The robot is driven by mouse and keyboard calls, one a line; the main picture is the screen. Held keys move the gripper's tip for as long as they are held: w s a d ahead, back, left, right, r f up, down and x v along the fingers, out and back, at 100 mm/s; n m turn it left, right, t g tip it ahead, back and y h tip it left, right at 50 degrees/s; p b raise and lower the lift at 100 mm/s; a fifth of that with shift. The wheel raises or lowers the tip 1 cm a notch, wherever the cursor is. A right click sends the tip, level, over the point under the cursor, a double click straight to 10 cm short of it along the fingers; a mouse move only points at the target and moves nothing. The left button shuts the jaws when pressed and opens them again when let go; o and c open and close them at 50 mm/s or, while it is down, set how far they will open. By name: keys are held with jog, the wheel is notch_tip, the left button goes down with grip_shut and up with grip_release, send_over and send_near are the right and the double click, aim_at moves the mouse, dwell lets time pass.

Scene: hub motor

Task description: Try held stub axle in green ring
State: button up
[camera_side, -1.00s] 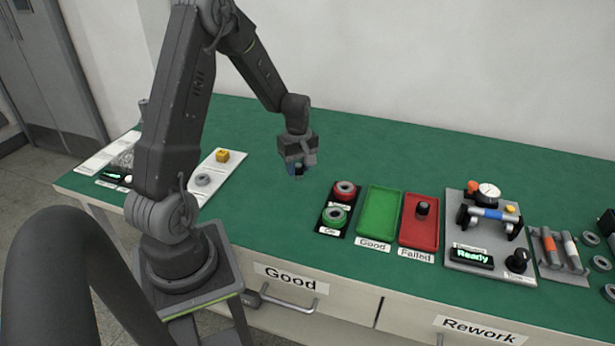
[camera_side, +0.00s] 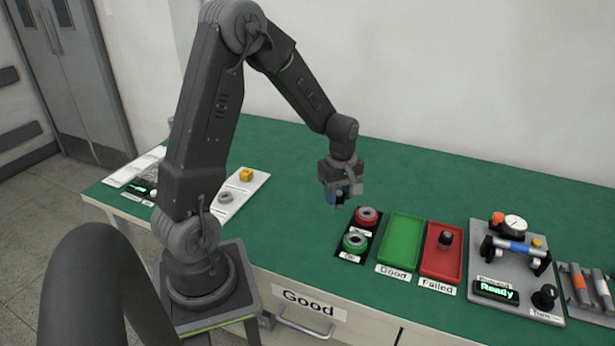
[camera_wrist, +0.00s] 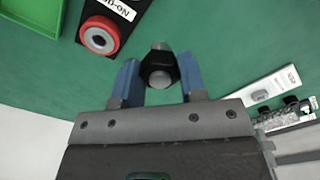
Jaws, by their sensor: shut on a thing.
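My gripper (camera_side: 338,196) is above the green bench, just left of the ring gauges. In the wrist view my gripper (camera_wrist: 157,82) has its blue fingers shut on the stub axle (camera_wrist: 156,66), a dark piece with a light metal end. The axle is mostly hidden in the side view. The green ring (camera_side: 355,241), labelled as the go side, lies on a black plate in front of the red ring (camera_side: 367,216). The red ring also shows at the upper left of the wrist view (camera_wrist: 99,36). The held axle is apart from both rings.
A green tray (camera_side: 401,229) marked Good and a red tray (camera_side: 442,268) marked Failed, holding a dark part (camera_side: 445,239), stand right of the rings. A grey fixture (camera_side: 514,262) with a dial is farther right. A white strip (camera_side: 245,193) lies left. The bench behind is clear.

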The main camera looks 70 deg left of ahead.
jog(key=shift+w+d+f, duration=0.4)
jog(key=shift+d+f, duration=0.45)
jog(key=shift+d, duration=0.2)
jog(key=shift+w+d+f, duration=0.35)
jog(key=shift+d+f, duration=0.5)
jog(key=shift+d, duration=0.25)
jog(key=shift+w+d+f, duration=0.4)
jog(key=shift+d+f, duration=0.45)
jog(key=shift+d, duration=0.2)
jog(key=shift+f, duration=1.35)
dwell(0.6)
jog(key=shift+r, duration=0.3)
dwell(1.0)
jog(key=shift+r, duration=0.4)
jog(key=shift+r, duration=0.35)
jog(key=shift+r, duration=0.35)
jog(key=shift+r, duration=0.25)
